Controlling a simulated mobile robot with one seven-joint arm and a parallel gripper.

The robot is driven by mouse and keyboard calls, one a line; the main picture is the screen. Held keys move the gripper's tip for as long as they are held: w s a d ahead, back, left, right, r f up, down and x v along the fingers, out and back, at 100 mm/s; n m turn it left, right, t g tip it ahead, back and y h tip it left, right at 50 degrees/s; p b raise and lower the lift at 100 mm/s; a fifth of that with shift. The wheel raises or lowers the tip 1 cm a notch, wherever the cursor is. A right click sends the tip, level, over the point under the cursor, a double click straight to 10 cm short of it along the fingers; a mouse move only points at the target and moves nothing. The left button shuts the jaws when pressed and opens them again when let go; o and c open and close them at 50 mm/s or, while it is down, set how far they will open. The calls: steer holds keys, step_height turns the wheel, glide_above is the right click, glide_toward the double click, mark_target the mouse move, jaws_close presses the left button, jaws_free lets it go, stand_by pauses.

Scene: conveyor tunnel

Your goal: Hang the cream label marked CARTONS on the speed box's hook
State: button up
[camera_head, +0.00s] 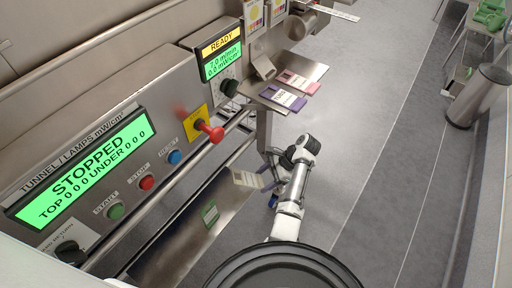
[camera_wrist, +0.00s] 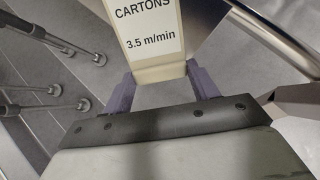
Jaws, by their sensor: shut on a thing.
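The cream label marked CARTONS, 3.5 m/min, shows in the wrist view (camera_wrist: 150,35) between the two purple fingers of my gripper (camera_wrist: 162,85). In the head view the label (camera_head: 246,178) sticks out to the left of my gripper (camera_head: 268,178), in front of the lower steel panel. My gripper is shut on the label's near end. The speed box (camera_head: 215,62), with a green READY display reading 7.0 m/min and a black knob, is above and left of my gripper, well apart from it. I cannot make out its hook clearly.
A steel shelf (camera_head: 312,76) beside the speed box holds a purple-edged label (camera_head: 284,97) and a pink-edged label (camera_head: 299,82).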

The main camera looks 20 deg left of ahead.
steer(key=shift+a+r+m+y, duration=0.35)
steer(key=shift+m+y, duration=0.15)
steer(key=shift+y, duration=0.1)
steer(key=r+m+t+y, duration=0.1)
steer(key=r+m, duration=0.1)
steer(key=a+r+m+t+y, duration=0.1)
steer(key=r+m+t+y, duration=0.1)
steer(key=a+r+m+t+y+p, duration=0.1)
steer(key=r+t+y, duration=0.1)
steer(key=shift+w+a+m, duration=0.1)
steer(key=shift+a+m, duration=0.15)
steer(key=shift+m, duration=0.15)
steer(key=w+a+r+m+t+y, duration=0.1)
steer(key=r+t, duration=0.1)
steer(key=r, duration=0.2)
steer(key=w+a+r+m+t+y+b, duration=0.1)
steer(key=a+r+m+t+y, duration=0.1)
steer(key=r+t, duration=0.1)
steer(key=shift+a+r+y, duration=0.3)
steer(key=shift+r, duration=0.6)
steer(key=shift+p, duration=0.3)
steer(key=shift+w+a, duration=0.1)
